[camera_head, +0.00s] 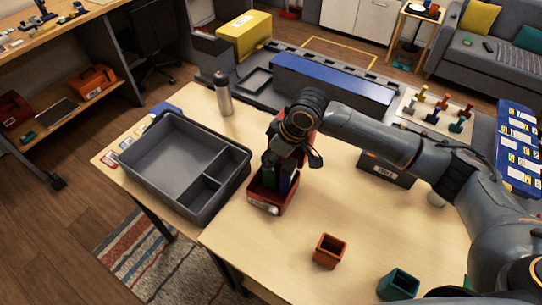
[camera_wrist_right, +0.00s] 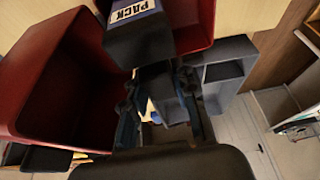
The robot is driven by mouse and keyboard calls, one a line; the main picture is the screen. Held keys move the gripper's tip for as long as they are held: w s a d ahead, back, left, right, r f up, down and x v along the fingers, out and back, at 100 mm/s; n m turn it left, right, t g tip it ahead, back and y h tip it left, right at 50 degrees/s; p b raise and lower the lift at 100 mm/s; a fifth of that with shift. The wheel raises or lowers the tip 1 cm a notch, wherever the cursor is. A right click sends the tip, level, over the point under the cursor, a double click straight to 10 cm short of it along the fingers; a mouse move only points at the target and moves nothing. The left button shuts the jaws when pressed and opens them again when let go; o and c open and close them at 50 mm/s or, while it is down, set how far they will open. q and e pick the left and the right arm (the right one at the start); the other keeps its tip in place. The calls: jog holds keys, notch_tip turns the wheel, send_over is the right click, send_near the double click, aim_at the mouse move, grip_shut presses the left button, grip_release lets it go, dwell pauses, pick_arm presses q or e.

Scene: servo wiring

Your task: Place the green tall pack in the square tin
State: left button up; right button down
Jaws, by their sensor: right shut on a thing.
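A red tin (camera_head: 266,196) stands on the table, right of the grey tray. A dark green tall pack (camera_head: 268,174) and a purple pack (camera_head: 285,182) show at its opening. My right gripper (camera_head: 280,160) is directly above, pointing down and shut on what looks like the green pack; the wrist and fingers hide most of the grip. In the right wrist view, red tin walls (camera_wrist_right: 45,85) fill the left, and a dark pack labelled PACK (camera_wrist_right: 140,38) is close by. Whether the held pack touches the tin floor cannot be seen. My left gripper is not in view.
A grey divided tray (camera_head: 165,160) lies to the left, with a steel bottle (camera_head: 223,95) behind it. An orange cup (camera_head: 329,251) and a teal cup (camera_head: 399,284) stand in front. A dark labelled bin (camera_head: 386,172) is to the right, partly behind my arm. The table between is clear.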

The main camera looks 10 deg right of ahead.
jog(key=c, duration=1.1)
grip_release()
jog(key=shift+f, duration=0.1)
jog(key=shift+o, duration=0.2)
jog(key=b+v, duration=0.1)
jog(key=v, duration=1)
jog(key=shift+r+b, duration=0.25)
jog(key=shift+b, duration=0.05)
jog(key=shift+s+d+r, duration=0.15)
jog(key=shift+s+r, duration=0.05)
jog(key=shift+r, duration=0.2)
